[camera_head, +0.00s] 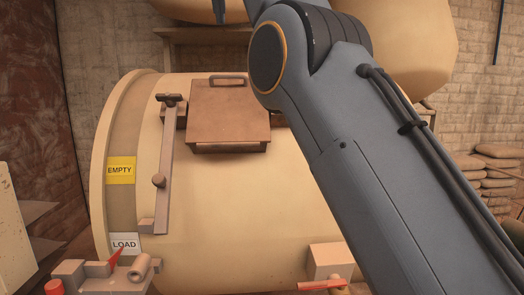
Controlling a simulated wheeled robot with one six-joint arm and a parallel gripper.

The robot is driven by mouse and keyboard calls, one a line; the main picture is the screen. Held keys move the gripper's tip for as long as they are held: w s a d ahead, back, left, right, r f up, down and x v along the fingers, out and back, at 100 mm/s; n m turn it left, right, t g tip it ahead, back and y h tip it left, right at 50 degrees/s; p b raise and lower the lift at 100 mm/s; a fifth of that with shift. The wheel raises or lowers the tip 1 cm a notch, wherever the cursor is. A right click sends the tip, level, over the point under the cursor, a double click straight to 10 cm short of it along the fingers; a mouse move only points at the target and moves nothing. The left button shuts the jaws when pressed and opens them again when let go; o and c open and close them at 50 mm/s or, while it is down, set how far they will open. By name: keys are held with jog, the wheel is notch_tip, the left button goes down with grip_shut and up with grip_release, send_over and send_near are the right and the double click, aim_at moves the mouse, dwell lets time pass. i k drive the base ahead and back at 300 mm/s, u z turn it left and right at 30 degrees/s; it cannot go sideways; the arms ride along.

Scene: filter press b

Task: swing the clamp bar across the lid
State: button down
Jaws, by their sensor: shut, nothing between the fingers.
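The drum (210,215) is a large cream cylinder lying on its side. Its lid (230,115) is a brown square plate with a loop handle (228,79) along its far edge, and it looks shut. The clamp bar (166,160) is a long, narrow brown bar with a round knob (158,181) partway down. It lies to the left of the lid, nearly upright in the picture, beside the lid and not across it. A dark T-shaped piece (170,99) stands at its upper end. My gripper is out of view; only my arm shows, hiding the drum's right part.
A yellow EMPTY label (121,170) and a white LOAD label (125,244) mark the drum's left rim, with a red pointer (115,257) near LOAD. A bracket block (326,261) sits low right. Stacked sacks (490,175) lie at the far right.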

aim_at(163, 180)
jog(key=k, duration=0.85)
